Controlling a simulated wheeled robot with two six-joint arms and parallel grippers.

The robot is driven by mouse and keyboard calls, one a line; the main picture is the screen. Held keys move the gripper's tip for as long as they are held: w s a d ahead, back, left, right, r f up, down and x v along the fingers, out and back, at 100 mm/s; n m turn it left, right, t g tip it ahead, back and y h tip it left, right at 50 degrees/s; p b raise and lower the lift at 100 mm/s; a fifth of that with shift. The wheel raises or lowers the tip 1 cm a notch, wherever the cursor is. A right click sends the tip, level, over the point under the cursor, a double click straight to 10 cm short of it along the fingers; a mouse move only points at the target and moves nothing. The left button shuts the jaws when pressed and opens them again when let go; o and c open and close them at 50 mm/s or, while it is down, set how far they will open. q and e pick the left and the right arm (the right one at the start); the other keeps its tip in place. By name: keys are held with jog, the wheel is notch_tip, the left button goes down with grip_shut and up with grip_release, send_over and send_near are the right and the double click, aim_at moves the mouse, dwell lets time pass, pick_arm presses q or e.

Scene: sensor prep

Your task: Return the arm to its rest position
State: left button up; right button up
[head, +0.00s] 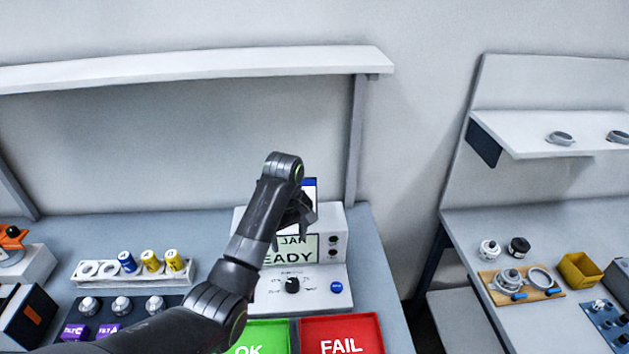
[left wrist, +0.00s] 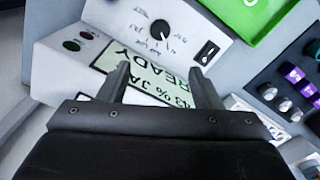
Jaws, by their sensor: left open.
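My left arm reaches in from the lower left in the head view, and my left gripper (head: 297,212) hangs in front of the white tester with the READY screen. In the left wrist view the left gripper (left wrist: 160,88) has its two fingers spread apart with nothing between them, over the tester's screen (left wrist: 150,80). My right gripper is not in view.
A green OK tray (head: 268,330) and a red FAIL tray (head: 372,325) lie in front of the tester. A white rack (head: 100,284) with blue and yellow cells stands at the left. A shelf (head: 200,66) spans above. A second bench (head: 470,222) stands at the right.

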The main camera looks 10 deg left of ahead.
pick_arm(q)
jog(key=shift+f, duration=0.1)
